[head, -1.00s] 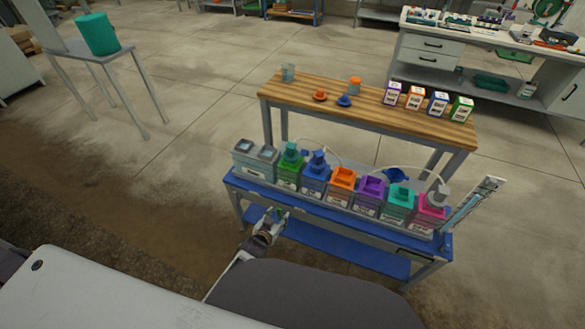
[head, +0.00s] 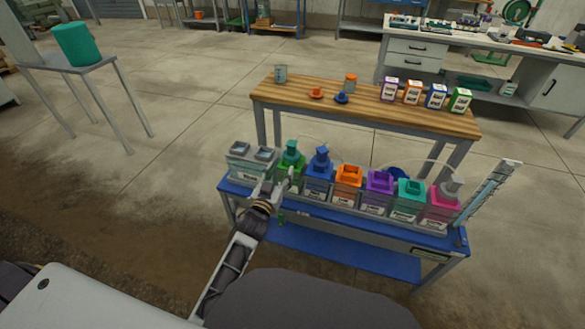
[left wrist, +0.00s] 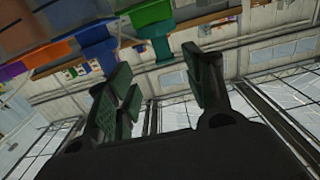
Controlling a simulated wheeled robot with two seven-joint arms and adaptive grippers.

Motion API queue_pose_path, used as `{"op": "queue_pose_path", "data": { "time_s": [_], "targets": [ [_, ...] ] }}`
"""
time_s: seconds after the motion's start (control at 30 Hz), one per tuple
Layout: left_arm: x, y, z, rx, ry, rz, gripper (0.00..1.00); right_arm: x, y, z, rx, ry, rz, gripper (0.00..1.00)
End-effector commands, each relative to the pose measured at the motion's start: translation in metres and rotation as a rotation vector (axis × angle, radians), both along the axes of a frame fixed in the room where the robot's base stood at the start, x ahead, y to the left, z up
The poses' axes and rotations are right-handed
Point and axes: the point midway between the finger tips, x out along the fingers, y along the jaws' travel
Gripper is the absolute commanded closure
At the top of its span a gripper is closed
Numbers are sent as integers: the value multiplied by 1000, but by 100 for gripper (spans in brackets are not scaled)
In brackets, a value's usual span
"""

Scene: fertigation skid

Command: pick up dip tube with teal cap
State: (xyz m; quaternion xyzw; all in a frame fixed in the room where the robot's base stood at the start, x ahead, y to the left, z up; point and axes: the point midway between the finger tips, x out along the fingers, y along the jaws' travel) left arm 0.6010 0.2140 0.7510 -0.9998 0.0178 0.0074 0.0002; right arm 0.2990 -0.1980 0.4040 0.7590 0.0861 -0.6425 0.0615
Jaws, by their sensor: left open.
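My right gripper is not in view.
The blue skid (head: 330,217) also holds green (head: 291,158), blue (head: 320,165), orange (head: 348,180), purple (head: 378,187) and pink (head: 440,208) containers, closely spaced. A thin pale hose arches above the right end. A wooden table (head: 300,97) with cartons stands behind.

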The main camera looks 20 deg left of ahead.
Motion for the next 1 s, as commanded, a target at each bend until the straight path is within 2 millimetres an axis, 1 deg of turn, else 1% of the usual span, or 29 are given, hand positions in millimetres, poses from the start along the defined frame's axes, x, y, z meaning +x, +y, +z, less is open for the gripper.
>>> {"op": "queue_pose_path", "data": {
  "time_s": [0.13, 0.57, 0.77, 1.0],
  "targets": [
    [0, 1, 6, -3, -16, 2, 48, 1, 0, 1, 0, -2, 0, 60],
    [3, 1, 7, -2, -16, 1, 48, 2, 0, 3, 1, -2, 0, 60],
    [15, 0, 6, -2, -16, 1, 48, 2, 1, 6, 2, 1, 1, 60],
    [33, 0, 7, -1, -17, 1, 48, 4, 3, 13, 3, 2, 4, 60]
  ]
}}
